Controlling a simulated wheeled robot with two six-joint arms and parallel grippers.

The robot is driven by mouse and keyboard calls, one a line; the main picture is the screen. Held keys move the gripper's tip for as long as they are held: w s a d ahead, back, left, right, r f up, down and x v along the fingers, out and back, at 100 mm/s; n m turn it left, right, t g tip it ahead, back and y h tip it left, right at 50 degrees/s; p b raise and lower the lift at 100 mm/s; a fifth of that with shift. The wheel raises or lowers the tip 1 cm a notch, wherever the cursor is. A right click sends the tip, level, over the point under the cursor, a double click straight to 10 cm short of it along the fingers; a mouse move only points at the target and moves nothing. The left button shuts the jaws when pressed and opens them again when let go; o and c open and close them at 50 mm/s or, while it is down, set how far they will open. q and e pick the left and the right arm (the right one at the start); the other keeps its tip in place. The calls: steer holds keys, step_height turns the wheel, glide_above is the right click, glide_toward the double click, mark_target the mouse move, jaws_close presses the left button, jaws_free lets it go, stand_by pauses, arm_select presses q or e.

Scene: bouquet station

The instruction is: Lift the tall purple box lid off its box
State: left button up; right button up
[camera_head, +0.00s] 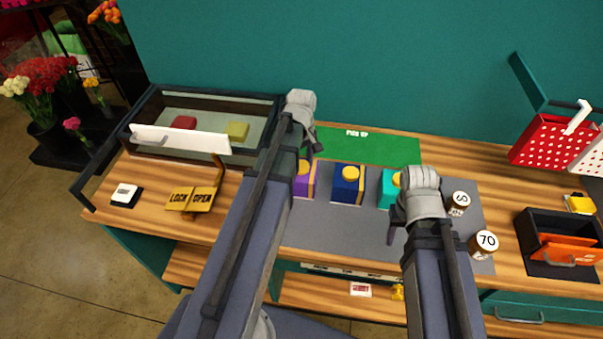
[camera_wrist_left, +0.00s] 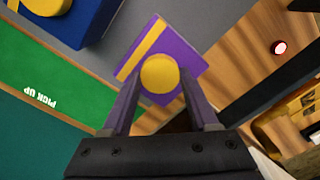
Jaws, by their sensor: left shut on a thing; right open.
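The tall purple box (camera_head: 304,190) stands on the grey mat, partly hidden by my left arm. Its purple lid (camera_wrist_left: 180,57) has a gold band and a round yellow knob (camera_wrist_left: 160,74). My left gripper (camera_head: 308,152) is above the box. In the left wrist view my left gripper (camera_wrist_left: 158,78) has one finger on each side of the knob and is shut on it. I cannot tell whether the lid is apart from the box. My right gripper (camera_head: 396,222) is open and empty, in front of the teal box (camera_head: 387,193).
A blue box (camera_head: 347,184) with a yellow knob stands right of the purple one. Two round labelled weights (camera_head: 483,243) are at the mat's right. A green pick-up area (camera_head: 375,146) lies clear behind the boxes. A glass-topped case (camera_head: 208,110) stands at left.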

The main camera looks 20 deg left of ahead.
arm_select(q)
jaws_close()
steer(key=shift+r, duration=0.15)
step_height(320, 180, up, 10)
steer(key=p, duration=1)
steer(key=shift+f, duration=0.2)
